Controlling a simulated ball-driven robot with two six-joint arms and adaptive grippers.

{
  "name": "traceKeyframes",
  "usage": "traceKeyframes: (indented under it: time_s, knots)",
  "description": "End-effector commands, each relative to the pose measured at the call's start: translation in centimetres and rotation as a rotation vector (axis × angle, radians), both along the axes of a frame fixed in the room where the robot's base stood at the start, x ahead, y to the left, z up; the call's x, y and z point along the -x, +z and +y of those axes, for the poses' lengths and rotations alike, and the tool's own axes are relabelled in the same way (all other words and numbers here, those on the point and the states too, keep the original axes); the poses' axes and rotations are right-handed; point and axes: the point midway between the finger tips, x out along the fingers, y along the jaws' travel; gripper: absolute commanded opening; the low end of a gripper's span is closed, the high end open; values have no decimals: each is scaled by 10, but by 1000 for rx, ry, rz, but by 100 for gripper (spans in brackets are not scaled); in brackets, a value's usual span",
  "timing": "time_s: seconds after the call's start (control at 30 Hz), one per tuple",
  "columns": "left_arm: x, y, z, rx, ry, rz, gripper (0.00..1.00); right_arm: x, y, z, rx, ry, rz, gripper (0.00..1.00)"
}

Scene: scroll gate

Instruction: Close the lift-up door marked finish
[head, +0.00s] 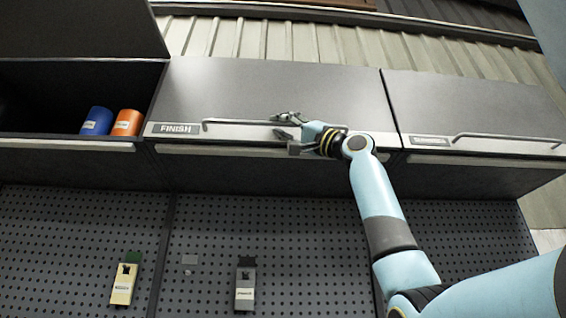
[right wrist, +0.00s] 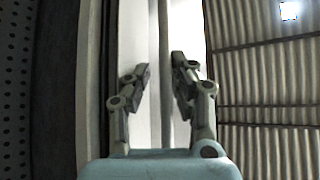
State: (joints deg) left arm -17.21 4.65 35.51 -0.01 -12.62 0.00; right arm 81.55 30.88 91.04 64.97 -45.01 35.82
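The lift-up door (head: 275,88) marked with a FINISH label (head: 175,129) is in the middle of the head view. It hangs down over its compartment, its front sloping, with a pale strip under its lower edge. Its long bar handle (head: 235,123) runs along the lower part. My right gripper (head: 281,127) is at the handle, right of the label, with its fingers apart. In the right wrist view the handle bar (right wrist: 165,60) runs between the open fingers, and I see no clear contact. My left gripper is not in view.
Another closed door (head: 475,110) is on the right. The left compartment is open, its door (head: 75,28) raised, with a blue roll (head: 97,121) and an orange roll (head: 127,122) inside. Below, a pegboard (head: 215,220) holds a yellow item (head: 123,284) and a grey item (head: 245,285).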

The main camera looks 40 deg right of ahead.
Motion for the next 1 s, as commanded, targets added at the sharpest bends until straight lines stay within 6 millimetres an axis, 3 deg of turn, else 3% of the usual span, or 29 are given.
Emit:
traceKeyframes:
  time_s: [0.37,0.7,1.0]
  knots:
    - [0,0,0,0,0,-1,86,8,-7,-6,0,-3,-1,21]
    - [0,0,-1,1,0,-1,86,55,-50,-34,5,-8,3,21]
    - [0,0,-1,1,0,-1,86,79,-69,-47,1,-3,0,21]
